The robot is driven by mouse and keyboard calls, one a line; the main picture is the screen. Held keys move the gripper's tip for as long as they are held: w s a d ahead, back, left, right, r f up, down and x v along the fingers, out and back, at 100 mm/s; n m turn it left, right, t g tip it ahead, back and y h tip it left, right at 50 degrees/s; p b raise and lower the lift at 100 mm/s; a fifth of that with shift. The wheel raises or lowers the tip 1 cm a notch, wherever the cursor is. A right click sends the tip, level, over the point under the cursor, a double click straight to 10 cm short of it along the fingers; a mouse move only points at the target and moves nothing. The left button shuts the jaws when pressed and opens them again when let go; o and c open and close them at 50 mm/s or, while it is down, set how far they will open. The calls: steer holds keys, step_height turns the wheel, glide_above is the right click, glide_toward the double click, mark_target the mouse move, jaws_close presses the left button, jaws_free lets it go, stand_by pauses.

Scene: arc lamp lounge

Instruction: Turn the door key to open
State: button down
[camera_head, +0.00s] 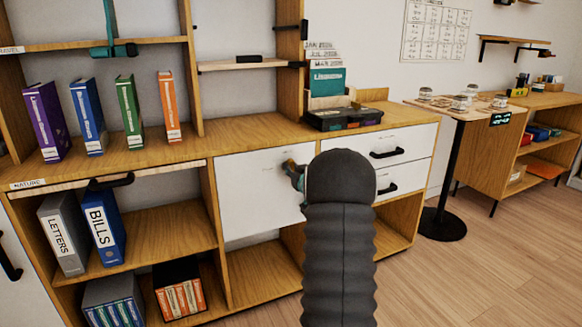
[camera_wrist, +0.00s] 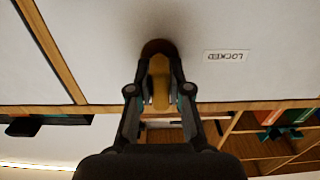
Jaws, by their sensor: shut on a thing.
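The white cabinet door (camera_head: 255,195) sits in the middle of the wooden cabinet and looks shut. My gripper (camera_head: 294,172) is at its upper right part, mostly hidden by my dark arm. In the wrist view, my gripper (camera_wrist: 161,96) is shut on the yellow key (camera_wrist: 159,82), one finger on each side. The key's front end meets a round dark brown lock (camera_wrist: 158,47) on the door. A label reading LOCKED (camera_wrist: 226,56) shows upside down beside the lock. How far the key is turned is hard to tell.
White drawers (camera_head: 405,142) with black handles are to the right of the door. Books (camera_head: 88,115) and a dark organizer box (camera_head: 342,118) stand on the cabinet top. A round-based pedestal table (camera_head: 442,224) stands farther right. The wooden floor in front is clear.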

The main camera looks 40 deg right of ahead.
steer(key=shift+r, duration=0.1)
stand_by(0.4)
steer(key=c, duration=1.1)
jaws_free()
steer(key=shift+s, duration=0.1)
steer(key=v, duration=1.1)
steer(key=shift+s, duration=0.4)
